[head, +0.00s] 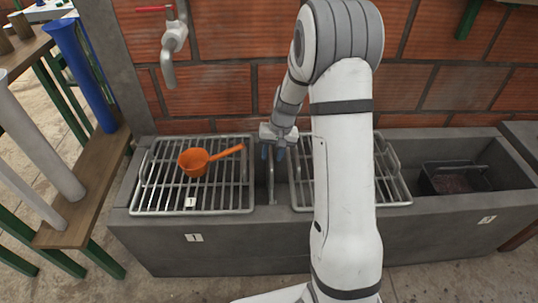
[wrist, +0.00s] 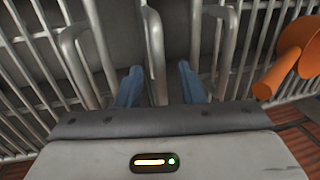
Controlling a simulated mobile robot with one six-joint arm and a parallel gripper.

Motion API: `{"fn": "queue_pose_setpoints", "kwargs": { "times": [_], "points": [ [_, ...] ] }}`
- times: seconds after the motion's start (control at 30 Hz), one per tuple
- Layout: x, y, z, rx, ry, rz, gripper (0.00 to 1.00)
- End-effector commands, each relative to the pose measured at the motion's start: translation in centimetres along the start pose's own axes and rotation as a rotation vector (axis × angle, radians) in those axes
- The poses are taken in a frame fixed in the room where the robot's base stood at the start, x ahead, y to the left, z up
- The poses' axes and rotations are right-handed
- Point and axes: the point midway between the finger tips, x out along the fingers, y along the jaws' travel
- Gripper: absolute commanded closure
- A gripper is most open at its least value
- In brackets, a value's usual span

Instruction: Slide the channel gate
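The channel gate seems to be the narrow grey metal piece (head: 270,186) in the gap between the two grates, partly hidden by my gripper. In the wrist view a grey metal bar (wrist: 154,50) stands between my blue fingertips, with clear space on both sides. My gripper (head: 273,153) is open and points down over this gap. In the wrist view my gripper (wrist: 159,83) straddles the bar without visibly closing on it.
The left grate (head: 165,195) carries an orange dipper (head: 195,162); the right grate (head: 392,178) is partly behind my arm. Grate handles (wrist: 78,50) flank my fingers closely. A dark crate (head: 455,180) sits in the right basin. A tap (head: 172,40) hangs above left.

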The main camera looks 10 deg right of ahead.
Motion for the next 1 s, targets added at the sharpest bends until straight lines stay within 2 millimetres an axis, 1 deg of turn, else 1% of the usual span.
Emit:
{"fn": "queue_pose_setpoints", "kwargs": {
  "times": [0.17,0.57,1.0],
  "points": [
    [-0.05,0.01,0.00,0.001,0.000,0.000,0.66],
    [-0.08,0.04,-0.02,0.001,0.001,0.000,0.99],
    [-0.19,0.02,-0.04,0.002,0.001,-0.001,1.00]
  ]
}}
